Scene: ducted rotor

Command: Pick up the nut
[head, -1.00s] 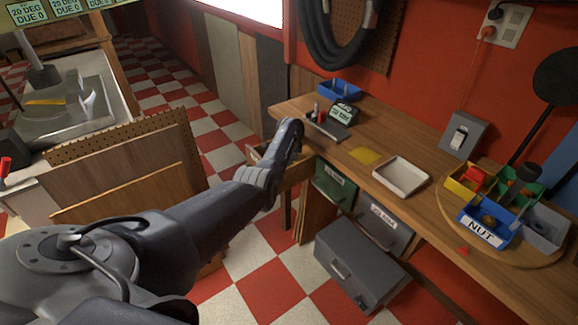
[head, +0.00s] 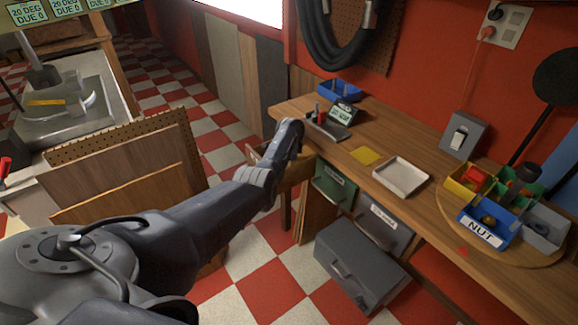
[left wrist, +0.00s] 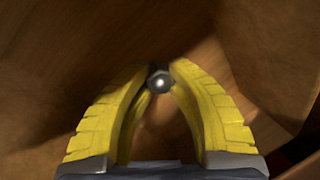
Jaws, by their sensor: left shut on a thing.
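A small, shiny metal nut (left wrist: 160,82) sits between the yellow fingertips of my left gripper (left wrist: 160,79) in the left wrist view. The gripper is shut on it, with brown wooden surfaces close behind. In the head view my left arm reaches to the open wooden drawer (head: 292,172) at the near left end of the bench. The fingers are hidden there. A blue bin (head: 486,222) labelled NUT stands on the round wooden board at the right. My right gripper is in neither current view.
The wooden bench (head: 410,157) runs along the red wall. It carries a white tray (head: 402,176), a yellow pad (head: 366,156) and a blue box (head: 339,91). A grey case (head: 360,272) stands on the floor below.

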